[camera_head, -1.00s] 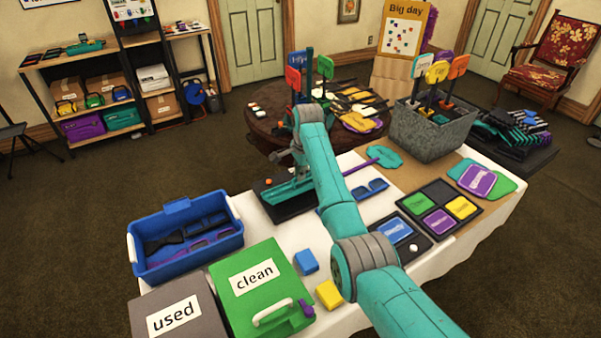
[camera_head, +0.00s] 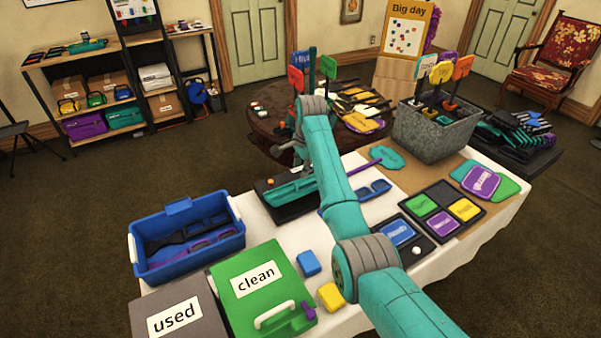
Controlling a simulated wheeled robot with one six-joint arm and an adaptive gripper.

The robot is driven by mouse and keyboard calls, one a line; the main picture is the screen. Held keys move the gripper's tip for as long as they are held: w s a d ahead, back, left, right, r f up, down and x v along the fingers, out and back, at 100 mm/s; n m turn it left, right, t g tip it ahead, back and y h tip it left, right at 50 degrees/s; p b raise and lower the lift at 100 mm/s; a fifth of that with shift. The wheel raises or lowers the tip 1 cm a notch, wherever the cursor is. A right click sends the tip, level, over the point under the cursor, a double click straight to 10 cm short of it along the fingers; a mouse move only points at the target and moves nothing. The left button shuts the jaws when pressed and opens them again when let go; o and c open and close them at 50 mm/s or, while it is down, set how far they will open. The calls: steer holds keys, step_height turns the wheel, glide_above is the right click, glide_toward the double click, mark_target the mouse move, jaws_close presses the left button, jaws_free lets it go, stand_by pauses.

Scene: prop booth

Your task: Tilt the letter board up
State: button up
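No board is clearly marked as the letter board. A dark board with coloured word cards (camera_head: 455,191) lies flat at the right of the white table, with a smaller dark panel holding a blue card (camera_head: 398,233) beside it. A teal piece on a black base (camera_head: 287,210) sits left of my arm. An upright "Big day" board (camera_head: 402,52) with small coloured pieces stands at the back. My teal arm reaches across the table towards the round table. My gripper is near the arm's far end, mostly hidden behind it, so its fingers cannot be made out.
A blue tub (camera_head: 238,238), a green "clean" box (camera_head: 262,305) and a grey "used" box (camera_head: 178,315) stand at the front left. A metal bin (camera_head: 430,135) holds several paddle signs. A cluttered round brown table (camera_head: 265,124) is behind. Floor at left is open.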

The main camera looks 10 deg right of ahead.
step_height(320, 180, up, 8)
steer(key=s, duration=0.1)
steer(key=shift+s+d+r, duration=0.15)
steer(key=shift+s+d, duration=0.1)
steer(key=shift+s, duration=0.05)
steer(key=shift+s, duration=0.1)
